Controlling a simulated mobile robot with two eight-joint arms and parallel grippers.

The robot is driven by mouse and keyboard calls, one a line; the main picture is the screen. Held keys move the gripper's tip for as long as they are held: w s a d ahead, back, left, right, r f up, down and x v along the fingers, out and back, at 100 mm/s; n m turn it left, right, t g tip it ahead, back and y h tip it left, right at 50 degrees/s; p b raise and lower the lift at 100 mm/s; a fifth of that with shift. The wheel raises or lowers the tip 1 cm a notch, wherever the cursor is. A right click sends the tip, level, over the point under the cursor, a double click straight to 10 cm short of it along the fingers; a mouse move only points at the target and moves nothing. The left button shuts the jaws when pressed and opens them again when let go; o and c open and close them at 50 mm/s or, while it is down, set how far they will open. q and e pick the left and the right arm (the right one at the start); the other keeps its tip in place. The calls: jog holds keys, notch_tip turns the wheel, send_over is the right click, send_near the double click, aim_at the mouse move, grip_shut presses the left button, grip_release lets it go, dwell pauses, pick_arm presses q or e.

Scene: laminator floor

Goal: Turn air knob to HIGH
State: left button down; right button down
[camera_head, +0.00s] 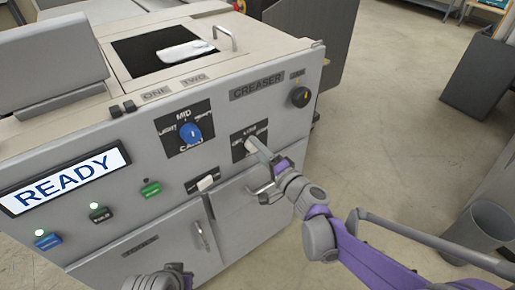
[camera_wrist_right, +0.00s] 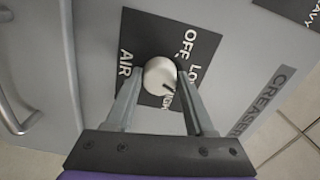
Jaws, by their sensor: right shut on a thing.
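The air knob (camera_wrist_right: 157,72) is a round whitish knob on a black plate marked AIR, OFF and LOW, with another label partly hidden below it. A dark line on the knob's face points to the lower right, beside that partly hidden label. My right gripper (camera_wrist_right: 161,77) has one finger on each side of the knob and is shut on it. In the head view my right gripper (camera_head: 262,157) reaches the panel from the right and mostly covers the knob. My left gripper (camera_head: 172,272) shows at the bottom edge, low before the cabinet; its jaws are unclear.
A blue knob (camera_head: 190,133) on a black plate is left of the air knob. A black knob (camera_head: 300,96) is at the upper right. The READY display (camera_head: 66,180) is lit. A door handle (camera_head: 201,236) sticks out below.

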jog(key=shift+m, duration=3.8)
jog(key=shift+c, duration=1.3)
grip_release()
jog(key=shift+s+d, duration=0.1)
jog(key=v, duration=1)
jog(key=shift+s+d, duration=0.15)
jog(key=shift+s, duration=0.1)
